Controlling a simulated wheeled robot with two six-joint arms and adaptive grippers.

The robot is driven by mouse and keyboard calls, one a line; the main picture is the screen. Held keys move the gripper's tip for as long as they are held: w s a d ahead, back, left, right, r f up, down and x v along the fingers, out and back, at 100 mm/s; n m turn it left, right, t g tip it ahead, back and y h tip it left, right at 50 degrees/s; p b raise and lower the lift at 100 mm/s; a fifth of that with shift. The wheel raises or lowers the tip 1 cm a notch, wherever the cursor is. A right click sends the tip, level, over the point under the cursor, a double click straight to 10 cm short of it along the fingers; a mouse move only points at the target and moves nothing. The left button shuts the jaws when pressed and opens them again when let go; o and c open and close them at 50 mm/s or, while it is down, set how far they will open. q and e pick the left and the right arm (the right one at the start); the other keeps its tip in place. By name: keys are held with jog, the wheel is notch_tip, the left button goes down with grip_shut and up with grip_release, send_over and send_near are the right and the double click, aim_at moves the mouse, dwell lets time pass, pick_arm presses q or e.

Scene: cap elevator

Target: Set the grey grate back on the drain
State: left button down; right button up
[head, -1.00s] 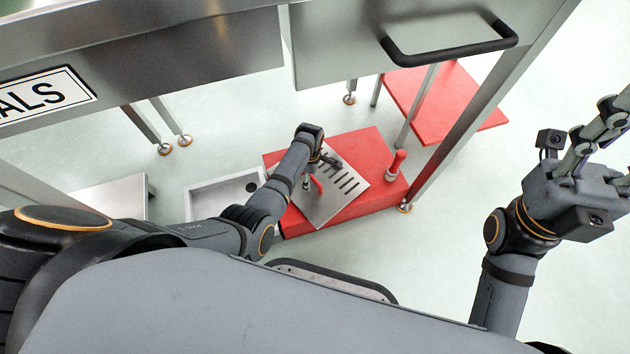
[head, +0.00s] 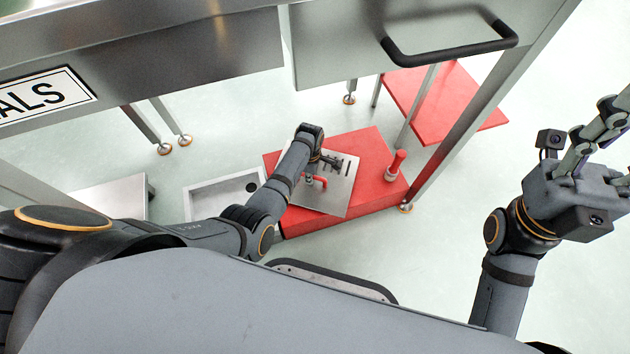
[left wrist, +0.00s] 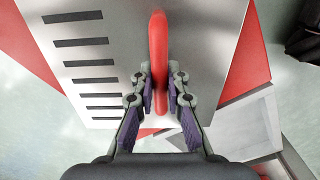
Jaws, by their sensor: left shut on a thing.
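The grey grate (head: 338,203) is a flat slotted metal plate with a red handle (head: 322,181). It is over the red platform (head: 372,150); I cannot tell whether it touches it. My left gripper (head: 316,177) is shut on the red handle and partly covers the grate. In the left wrist view the fingers (left wrist: 160,92) close around the handle (left wrist: 159,45), with the slots of the grate (left wrist: 110,62) to the left. The drain basin (head: 200,204), pale with a dark hole, is uncovered left of the platform. My right gripper (head: 602,135) is at the right edge, partly cut off.
A red peg (head: 396,165) stands on the platform's right side. A metal frame leg (head: 455,125) rises beside it. A steel counter with a black handle (head: 450,52) hangs over the back. A low metal box (head: 110,197) is left of the basin. Open floor lies right of the platform.

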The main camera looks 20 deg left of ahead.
pick_arm(q)
jog(key=shift+r, duration=0.15)
notch_tip(320, 180, up, 4)
jog(key=p, duration=0.5)
jog(key=shift+w, duration=0.1)
